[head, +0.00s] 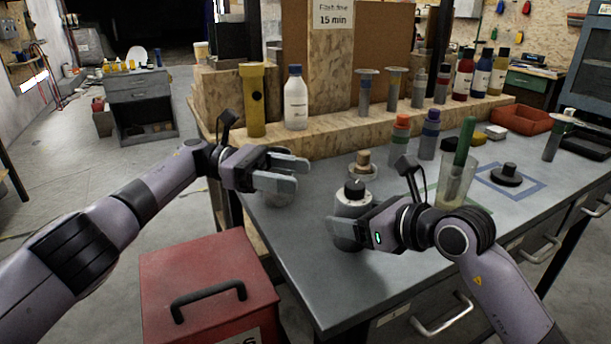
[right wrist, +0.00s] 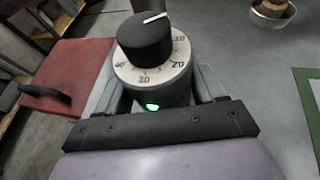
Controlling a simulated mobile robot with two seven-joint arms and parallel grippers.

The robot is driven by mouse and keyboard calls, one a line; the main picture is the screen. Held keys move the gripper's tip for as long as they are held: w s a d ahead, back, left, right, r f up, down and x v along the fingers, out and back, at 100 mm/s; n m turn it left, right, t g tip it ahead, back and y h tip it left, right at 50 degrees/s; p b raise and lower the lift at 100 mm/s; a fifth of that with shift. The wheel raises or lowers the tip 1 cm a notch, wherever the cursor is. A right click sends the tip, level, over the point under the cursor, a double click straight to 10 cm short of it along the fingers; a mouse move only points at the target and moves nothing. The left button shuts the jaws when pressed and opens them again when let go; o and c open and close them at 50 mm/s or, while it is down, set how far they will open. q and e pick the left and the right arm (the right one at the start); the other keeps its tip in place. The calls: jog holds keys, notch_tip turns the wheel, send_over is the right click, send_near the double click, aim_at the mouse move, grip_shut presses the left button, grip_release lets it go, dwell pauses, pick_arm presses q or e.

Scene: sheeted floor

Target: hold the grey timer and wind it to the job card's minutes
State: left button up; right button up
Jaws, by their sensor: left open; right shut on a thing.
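The grey timer (head: 352,202) stands upright near the bench's front edge, with a black knob and a white dial. My right gripper (head: 345,228) is shut around its body. In the right wrist view the timer's dial (right wrist: 180,72) shows 20 and 30 on the near side. The white mark on the knob (right wrist: 146,40) points to the far right side, and the number there is hidden. My left gripper (head: 296,174) is open and empty, left of the timer and above the bench edge. The job card (head: 334,14) on the wooden post reads 15 min.
A small metal bowl (head: 362,172) with a wooden-topped item stands behind the timer. A clear cup (head: 456,188) with a green-handled tool is to the right. A red toolbox (head: 210,285) sits below the bench. Bottles line the wooden shelf.

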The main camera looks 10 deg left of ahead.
pick_arm(q)
jog(key=shift+a, duration=0.15)
jog(key=n+t+y, duration=0.3)
jog(key=n+t, duration=0.6)
jog(key=t, duration=0.4)
send_near(346, 187)
jog(key=x, duration=1.1)
jog(key=shift+w+d, duration=0.15)
jog(key=shift+d, duration=0.2)
